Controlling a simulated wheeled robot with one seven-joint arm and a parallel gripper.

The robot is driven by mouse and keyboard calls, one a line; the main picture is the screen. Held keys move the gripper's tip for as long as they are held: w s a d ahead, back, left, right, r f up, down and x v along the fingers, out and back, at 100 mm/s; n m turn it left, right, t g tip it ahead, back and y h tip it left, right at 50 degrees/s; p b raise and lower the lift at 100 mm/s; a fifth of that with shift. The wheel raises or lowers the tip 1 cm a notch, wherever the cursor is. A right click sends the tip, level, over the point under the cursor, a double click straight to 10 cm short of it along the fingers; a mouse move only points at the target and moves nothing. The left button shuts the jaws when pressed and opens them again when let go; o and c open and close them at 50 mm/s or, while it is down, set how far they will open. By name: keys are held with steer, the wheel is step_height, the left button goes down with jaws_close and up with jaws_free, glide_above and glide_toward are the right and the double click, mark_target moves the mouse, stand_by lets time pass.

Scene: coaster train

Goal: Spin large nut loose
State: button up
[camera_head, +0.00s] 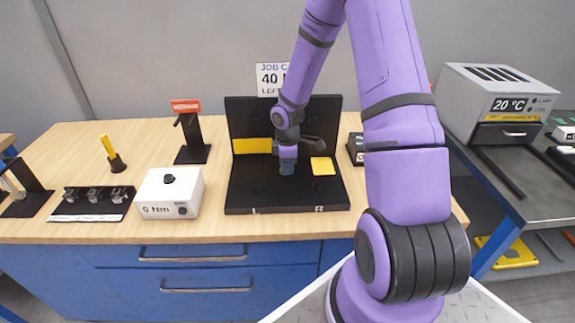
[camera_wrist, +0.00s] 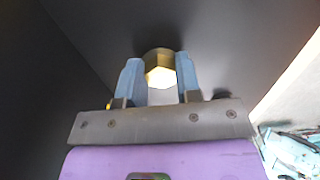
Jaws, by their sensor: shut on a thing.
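In the wrist view a brass-coloured hexagonal nut (camera_wrist: 160,66) sits between the two blue fingertips of my gripper (camera_wrist: 160,80). The fingers are shut on the nut's sides, and its near end face shows bright. In the head view my gripper (camera_head: 287,168) reaches down into the black fixture (camera_head: 245,198) on the bench, in front of its back panel. The nut is hidden behind my gripper and wrist in that view. What the nut is threaded on cannot be seen.
A yellow block (camera_head: 322,166) is on the fixture beside my gripper. A white box reading 0 Nm (camera_head: 168,193) stands left of it on the wooden bench (camera_head: 90,150). Sockets on a black tray (camera_head: 88,218) lie further left. A grey oven reading 20 °C (camera_head: 497,104) stands right.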

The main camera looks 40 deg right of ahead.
steer(key=shift+s+f, duration=0.1)
steer(key=o, duration=0.9)
step_height(320, 180, up, 11)
steer(key=shift+f, duration=0.1)
stand_by(0.3)
